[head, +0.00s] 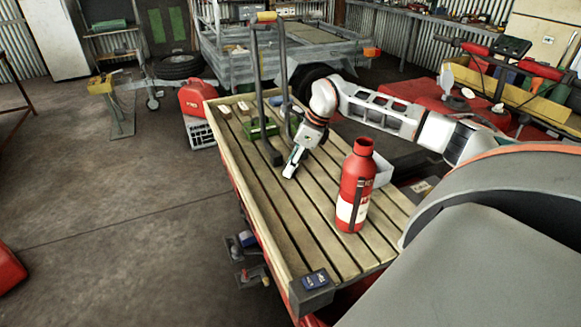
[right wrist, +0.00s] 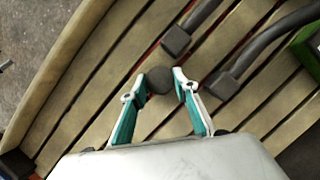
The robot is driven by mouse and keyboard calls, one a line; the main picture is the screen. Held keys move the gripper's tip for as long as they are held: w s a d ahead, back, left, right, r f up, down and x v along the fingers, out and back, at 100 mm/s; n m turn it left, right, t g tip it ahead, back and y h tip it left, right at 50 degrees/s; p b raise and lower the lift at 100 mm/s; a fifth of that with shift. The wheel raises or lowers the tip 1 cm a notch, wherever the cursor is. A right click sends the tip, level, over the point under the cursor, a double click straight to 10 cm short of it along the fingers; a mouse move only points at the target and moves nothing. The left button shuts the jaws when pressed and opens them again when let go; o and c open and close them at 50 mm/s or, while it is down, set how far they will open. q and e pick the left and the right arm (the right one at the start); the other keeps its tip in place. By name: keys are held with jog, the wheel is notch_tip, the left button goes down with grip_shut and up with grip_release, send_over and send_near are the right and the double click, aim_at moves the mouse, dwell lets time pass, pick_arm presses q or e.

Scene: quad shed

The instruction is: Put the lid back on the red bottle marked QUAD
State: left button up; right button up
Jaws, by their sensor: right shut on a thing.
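The red bottle (head: 355,190) stands upright on the wooden slatted deck (head: 300,215), right of its middle. It has a pale label and a dark strip, and no lid shows on its neck. My right gripper (head: 290,172) is over the slats to the left of and beyond the bottle, pointing down. In the right wrist view, my right gripper (right wrist: 161,78) is shut on a dark round lid (right wrist: 158,82), held between the fingertips. In the head view the lid is too small to make out. My left gripper is not in view.
A white box (head: 383,171) sits just behind the bottle. A small blue item (head: 315,280) is at the near corner. The slats left of the bottle are clear.

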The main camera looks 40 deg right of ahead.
jog(key=shift+r, duration=0.15)
notch_tip(320, 180, up, 20)
jog(key=p, duration=0.1)
jog(key=shift+a+f, duration=0.1)
jog(key=shift+f, duration=0.1)
dwell(0.4)
